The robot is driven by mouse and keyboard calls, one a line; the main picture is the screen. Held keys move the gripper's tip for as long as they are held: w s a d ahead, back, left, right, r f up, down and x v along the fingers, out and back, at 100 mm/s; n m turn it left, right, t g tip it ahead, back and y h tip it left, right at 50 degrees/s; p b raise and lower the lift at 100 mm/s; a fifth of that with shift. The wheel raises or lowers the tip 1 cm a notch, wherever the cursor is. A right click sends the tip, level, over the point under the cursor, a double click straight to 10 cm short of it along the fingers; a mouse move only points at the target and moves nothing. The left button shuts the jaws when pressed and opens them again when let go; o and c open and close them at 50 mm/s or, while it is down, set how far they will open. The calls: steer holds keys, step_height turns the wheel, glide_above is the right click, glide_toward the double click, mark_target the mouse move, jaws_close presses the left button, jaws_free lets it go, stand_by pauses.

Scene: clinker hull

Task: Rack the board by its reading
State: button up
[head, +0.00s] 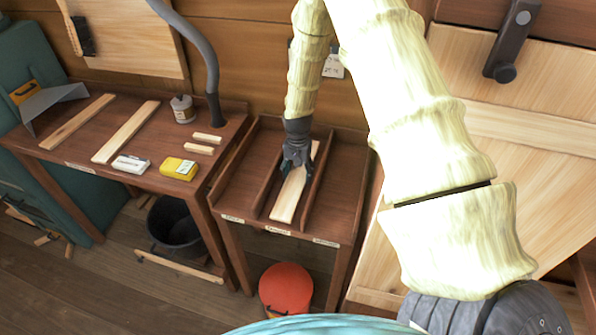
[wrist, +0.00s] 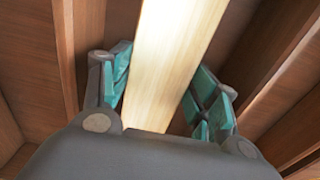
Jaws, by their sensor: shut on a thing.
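A pale wooden board (head: 286,198) lies lengthwise in the middle bay of the three-bay rack (head: 238,188), its near end at the front edge. My gripper (head: 294,166) is shut on the board toward its far half. In the wrist view the board (wrist: 172,60) runs between my teal-padded fingers (wrist: 160,95), one on each side. The rack's left and right bays look empty. Small labels on the rack's front edge are too small to read. I cannot tell whether the board rests fully on the bay floor.
The workbench (head: 75,150) at left holds two long boards (head: 125,132), short wood pieces (head: 203,143), a can (head: 182,109), a yellow box (head: 178,168) and a white device (head: 131,164). Dividers flank the board closely.

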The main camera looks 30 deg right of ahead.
steer(key=shift+a+r, duration=0.2)
steer(key=shift+a, duration=0.15)
steer(key=shift+d+f, duration=0.3)
steer(key=shift+a, duration=0.1)
steer(key=shift+a, duration=0.1)
steer(key=shift+f, duration=0.1)
steer(key=o, duration=1.3)
